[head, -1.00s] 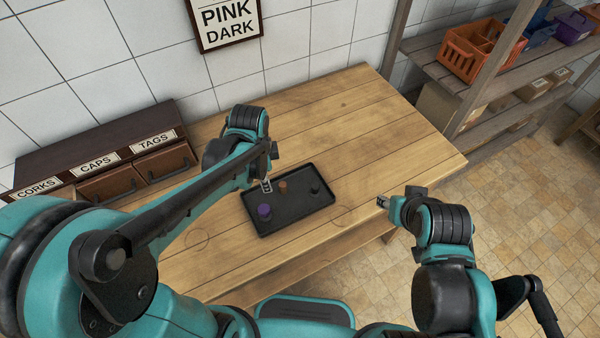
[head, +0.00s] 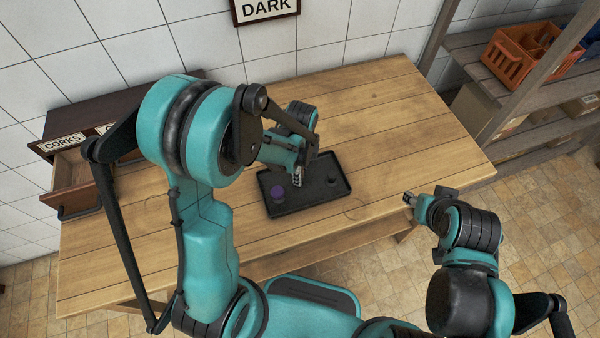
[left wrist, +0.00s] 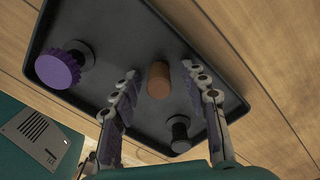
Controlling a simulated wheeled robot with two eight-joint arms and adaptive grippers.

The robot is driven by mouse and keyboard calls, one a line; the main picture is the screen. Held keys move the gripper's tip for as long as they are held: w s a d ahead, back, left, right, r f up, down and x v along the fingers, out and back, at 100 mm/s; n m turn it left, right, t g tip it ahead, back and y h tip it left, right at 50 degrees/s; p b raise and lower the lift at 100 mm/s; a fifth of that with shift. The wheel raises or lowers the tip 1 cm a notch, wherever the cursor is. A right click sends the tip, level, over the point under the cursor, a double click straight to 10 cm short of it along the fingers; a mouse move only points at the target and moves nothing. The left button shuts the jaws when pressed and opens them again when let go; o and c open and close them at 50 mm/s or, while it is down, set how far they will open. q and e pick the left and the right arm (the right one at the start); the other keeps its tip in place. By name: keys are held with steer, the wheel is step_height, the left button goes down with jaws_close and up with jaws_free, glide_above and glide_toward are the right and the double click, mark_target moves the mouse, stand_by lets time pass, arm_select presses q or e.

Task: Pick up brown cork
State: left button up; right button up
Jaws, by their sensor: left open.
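The brown cork (left wrist: 158,80) stands on the black tray (left wrist: 112,25) in the left wrist view. My left gripper (left wrist: 161,76) is open, with one finger on each side of the cork and a visible gap on both sides. In the head view my left gripper (head: 298,180) is low over the tray (head: 310,207), and the cork is hidden behind it. My right gripper (head: 409,198) is off to the right of the tray, near the table's front edge; its jaws are too small to judge.
A purple knobbed cap (left wrist: 58,69) and a small black stopper (left wrist: 179,134) stand on the tray on either side of the cork. A drawer (head: 72,175) under the CORKS label is open. The table's right side (head: 400,110) is clear. Shelves hold an orange crate (head: 515,55).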

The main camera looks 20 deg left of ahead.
arm_select(q)
steer(key=c, duration=0.9)
steer(key=shift+r, duration=0.15)
steer(key=shift+r, duration=0.25)
step_height(320, 180, up, 4)
steer(key=shift+s+d+r+p, duration=0.1)
steer(key=shift+d+p, duration=0.05)
steer(key=shift+p, duration=0.75)
steer(key=s+d+r, duration=0.2)
steer(key=d, duration=0.1)
steer(key=s+d+r+p, duration=0.1)
steer(key=s+d+r, duration=0.1)
steer(key=d, duration=0.1)
steer(key=s+d+r+p, duration=0.1)
steer(key=s+d+r, duration=0.1)
steer(key=d, duration=0.1)
steer(key=shift+d, duration=0.4)
steer(key=shift+w, duration=0.1)
